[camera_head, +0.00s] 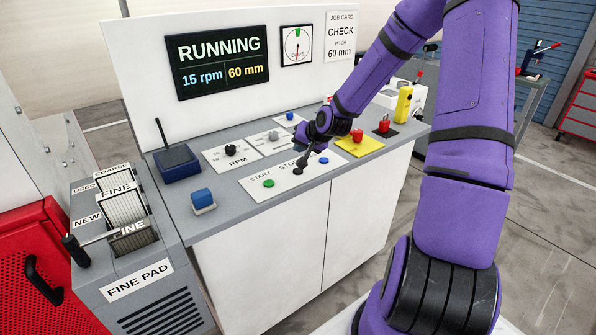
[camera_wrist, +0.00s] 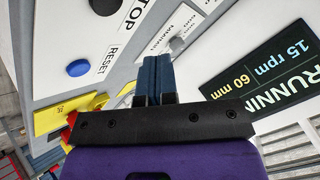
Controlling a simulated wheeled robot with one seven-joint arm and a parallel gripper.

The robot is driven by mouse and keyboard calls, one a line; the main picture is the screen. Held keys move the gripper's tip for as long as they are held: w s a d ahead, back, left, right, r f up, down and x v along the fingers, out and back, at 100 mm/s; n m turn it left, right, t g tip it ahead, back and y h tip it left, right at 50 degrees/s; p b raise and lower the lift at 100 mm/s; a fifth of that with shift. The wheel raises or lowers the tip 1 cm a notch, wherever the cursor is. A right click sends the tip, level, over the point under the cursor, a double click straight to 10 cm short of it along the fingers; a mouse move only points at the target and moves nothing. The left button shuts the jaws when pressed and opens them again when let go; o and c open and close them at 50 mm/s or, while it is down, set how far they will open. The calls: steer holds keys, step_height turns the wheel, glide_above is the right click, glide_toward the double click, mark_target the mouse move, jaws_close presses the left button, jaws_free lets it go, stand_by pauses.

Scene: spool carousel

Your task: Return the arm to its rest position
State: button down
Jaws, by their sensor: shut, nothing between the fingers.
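My purple arm (camera_head: 468,120) reaches from the right foreground across the console, bent at the elbow. My gripper (camera_head: 299,169) is low over the white START/STOP panel (camera_head: 252,185), near the STOP label. I cannot tell whether it touches the panel. In the wrist view its two blue-grey fingers (camera_wrist: 157,65) are together and empty, with the panel around them. The green START button (camera_head: 268,183) is left of the gripper and the blue RESET button (camera_wrist: 78,68) is on the other side. The display (camera_head: 219,62) reads RUNNING, 15 rpm, 60 mm.
A yellow plate with a red button (camera_head: 357,135) and a yellow upright device (camera_head: 403,104) stand right of my wrist. A dark blue box (camera_head: 177,163) and a blue block (camera_head: 203,198) sit on the console's left. A FINE PAD dispenser (camera_head: 135,283) stands at left. The white backboard rises behind.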

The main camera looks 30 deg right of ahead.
stand_by(0.3)
steer(key=shift+s+a+r, duration=0.15)
steer(key=shift+a+r, duration=0.1)
steer(key=s+a+r+n+g+h, duration=0.1)
steer(key=s+a+r+n+g, duration=0.15)
steer(key=s+a+r, duration=0.4)
steer(key=s+a+r+n+g+h, duration=0.1)
steer(key=s+a+r+n+h, duration=0.2)
steer(key=s+r, duration=0.65)
steer(key=s+a+r+n+y, duration=0.1)
steer(key=s+a+r, duration=0.2)
steer(key=s, duration=0.6)
steer(key=s+a+r+n+y, duration=0.1)
steer(key=s+a+r, duration=0.2)
steer(key=s+r, duration=0.3)
steer(key=s, duration=0.3)
steer(key=shift+r+y, duration=0.35)
steer(key=shift+y, duration=0.05)
